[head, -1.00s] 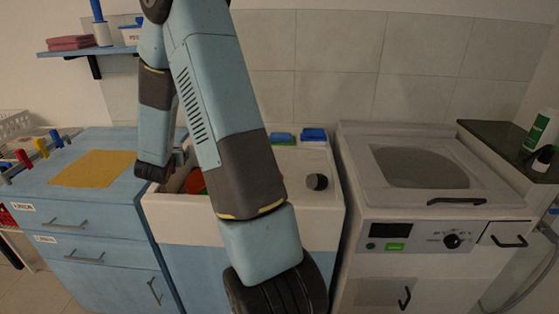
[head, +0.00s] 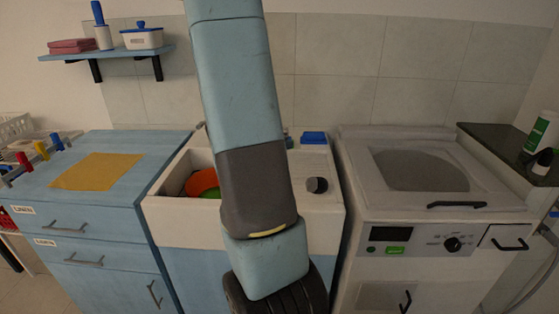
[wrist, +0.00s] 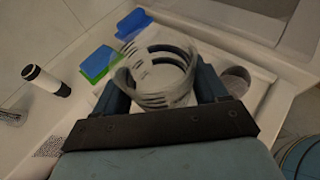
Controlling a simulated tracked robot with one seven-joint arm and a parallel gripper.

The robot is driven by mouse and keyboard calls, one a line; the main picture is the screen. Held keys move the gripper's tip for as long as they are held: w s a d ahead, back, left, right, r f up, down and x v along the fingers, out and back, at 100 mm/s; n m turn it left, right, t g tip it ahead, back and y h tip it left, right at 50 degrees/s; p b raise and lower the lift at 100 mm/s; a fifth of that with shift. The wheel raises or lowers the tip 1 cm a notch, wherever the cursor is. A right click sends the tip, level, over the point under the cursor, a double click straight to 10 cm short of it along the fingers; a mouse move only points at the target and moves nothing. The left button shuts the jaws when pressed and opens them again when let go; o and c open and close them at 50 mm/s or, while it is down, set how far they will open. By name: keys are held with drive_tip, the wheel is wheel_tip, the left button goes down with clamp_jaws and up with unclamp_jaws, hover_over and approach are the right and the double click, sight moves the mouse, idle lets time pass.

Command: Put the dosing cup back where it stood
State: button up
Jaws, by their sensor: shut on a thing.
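The clear dosing cup (wrist: 155,88) with dark ring markings is between the fingers of my gripper (wrist: 162,82) in the wrist view. My gripper is shut on it and holds it over the white sink surround. In the head view my own arm hides both gripper and cup. The gap between the cup's base and the surface cannot be judged.
A blue block (wrist: 133,25) and a green-and-blue block (wrist: 98,63) lie beyond the cup. A grey round piece (wrist: 236,79) is just right of my gripper; a white, dark-ended cylinder (wrist: 45,80) is left. The sink (head: 165,207) holds orange (head: 201,182) and green items.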

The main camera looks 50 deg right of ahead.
drive_tip(key=w+d+f, duration=0.2)
drive_tip(key=d, duration=0.1)
drive_tip(key=w+d+f, duration=0.2)
drive_tip(key=d+f, duration=0.1)
drive_tip(key=w+d+f, duration=0.3)
drive_tip(key=shift+d, duration=0.15)
drive_tip(key=shift+w+d+f, duration=0.35)
drive_tip(key=shift+d+f, duration=0.2)
drive_tip(key=shift+f, duration=1.75)
drive_tip(key=o, duration=1.2)
drive_tip(key=shift+f, duration=0.1)
drive_tip(key=shift+c, duration=0.2)
